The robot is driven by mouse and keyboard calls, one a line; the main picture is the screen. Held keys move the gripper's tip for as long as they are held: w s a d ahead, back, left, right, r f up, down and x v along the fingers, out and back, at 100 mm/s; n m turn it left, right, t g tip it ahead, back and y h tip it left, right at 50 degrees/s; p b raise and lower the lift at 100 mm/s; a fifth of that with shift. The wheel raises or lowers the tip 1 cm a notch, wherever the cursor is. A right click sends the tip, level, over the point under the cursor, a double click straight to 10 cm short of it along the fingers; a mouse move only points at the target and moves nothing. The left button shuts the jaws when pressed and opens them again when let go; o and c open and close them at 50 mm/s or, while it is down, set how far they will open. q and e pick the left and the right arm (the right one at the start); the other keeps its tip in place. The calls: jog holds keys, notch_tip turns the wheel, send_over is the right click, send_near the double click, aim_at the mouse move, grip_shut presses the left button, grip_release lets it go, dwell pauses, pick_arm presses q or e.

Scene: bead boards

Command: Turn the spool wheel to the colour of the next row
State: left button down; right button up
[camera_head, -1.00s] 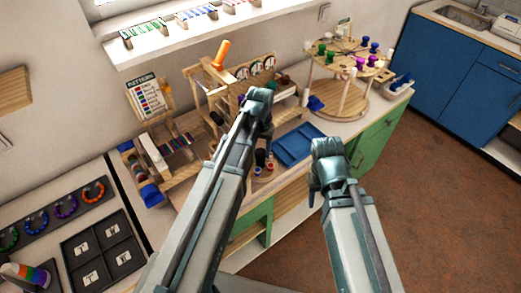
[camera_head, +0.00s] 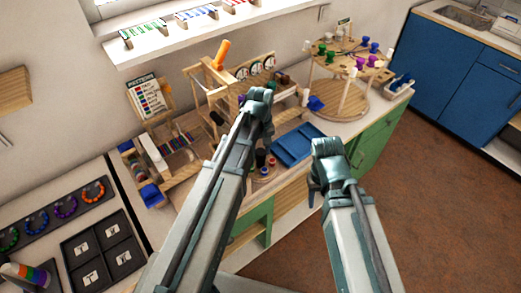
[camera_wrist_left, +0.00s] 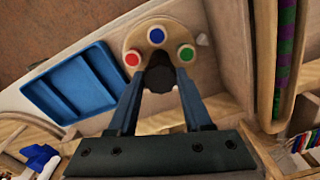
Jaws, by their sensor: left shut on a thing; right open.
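The spool wheel (camera_wrist_left: 133,42) is a round wooden disc with red (camera_wrist_left: 133,58), blue (camera_wrist_left: 156,36) and green (camera_wrist_left: 186,53) round spools, in the left wrist view. A dark knob (camera_wrist_left: 160,72) stands at its middle. My left gripper (camera_wrist_left: 160,84) is shut on this knob. In the head view my left gripper (camera_head: 260,104) is above the wheel (camera_head: 265,175), which is partly hidden by my arm. The pattern card (camera_head: 146,97) stands upright at the back left, its rows too small to read. My right gripper (camera_head: 318,190) is open and empty, right of the wheel.
A blue tray (camera_head: 296,146) lies on the counter right of the wheel; it shows in the left wrist view too. A wooden bead frame stands left of the wheel. A round two-tier stand (camera_head: 345,95) with coloured spools is at the back right.

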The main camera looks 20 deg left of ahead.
dwell(0.4)
pick_arm(q)
jog(key=shift+c, duration=1.6)
grip_release()
jog(key=shift+r, duration=0.15)
notch_tip(320, 180, up, 14)
jog(key=p, duration=1.4)
jog(key=shift+f, duration=0.2)
jog(key=s+d+f+m+b, duration=0.4)
jog(key=s+d+m, duration=0.1)
jog(key=s, duration=0.2)
jog(key=s+d+f+m+y+b, duration=0.1)
jog(key=s+d+f+m+b, duration=0.3)
jog(key=s, duration=0.3)
jog(key=shift+s+d+f+m, duration=0.2)
jog(key=shift+d+m, duration=0.25)
jog(key=shift+m, duration=0.25)
